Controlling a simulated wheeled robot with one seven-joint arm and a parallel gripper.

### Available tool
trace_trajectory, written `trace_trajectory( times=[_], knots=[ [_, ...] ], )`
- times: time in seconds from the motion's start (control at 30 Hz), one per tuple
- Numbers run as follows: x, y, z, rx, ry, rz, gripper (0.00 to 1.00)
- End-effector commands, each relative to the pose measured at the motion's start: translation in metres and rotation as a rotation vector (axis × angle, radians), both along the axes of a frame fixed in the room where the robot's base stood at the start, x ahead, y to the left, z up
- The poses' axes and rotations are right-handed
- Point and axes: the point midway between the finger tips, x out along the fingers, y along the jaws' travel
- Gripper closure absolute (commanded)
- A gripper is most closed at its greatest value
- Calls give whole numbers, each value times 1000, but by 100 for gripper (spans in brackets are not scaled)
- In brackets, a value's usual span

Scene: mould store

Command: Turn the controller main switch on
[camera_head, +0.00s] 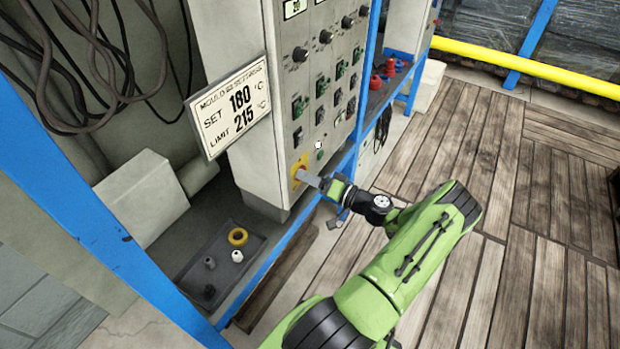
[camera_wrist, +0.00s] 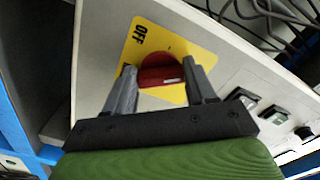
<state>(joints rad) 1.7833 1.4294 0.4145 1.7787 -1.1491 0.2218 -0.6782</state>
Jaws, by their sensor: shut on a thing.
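The main switch is a round red knob (camera_wrist: 160,68) with a raised grip bar, on a yellow plate (camera_wrist: 205,60) marked OFF at its upper left in the wrist view. The yellow plate also shows low on the controller's front in the head view (camera_head: 298,165). My gripper (camera_wrist: 161,82) has one finger at each end of the red grip bar and is shut on it. In the head view my gripper (camera_head: 306,178) reaches the plate from the right and hides most of the knob. A pale mark shows at the bar's right end; I cannot tell the setting.
The controller cabinet (camera_head: 240,170) carries rows of dark knobs and green switches above the plate. A sign (camera_head: 228,108) reads SET 180, LIMIT 215. Blue frame posts (camera_head: 95,220) stand close by.

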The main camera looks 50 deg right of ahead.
Motion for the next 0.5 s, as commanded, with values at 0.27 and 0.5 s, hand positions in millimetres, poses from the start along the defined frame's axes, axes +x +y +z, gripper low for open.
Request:
trace_trajectory(
  times=[0.27,0.5],
  knots=[
    [0,0,2,254,23,-2,75],
    [0,0,2,443,40,-2,75]
  ],
)
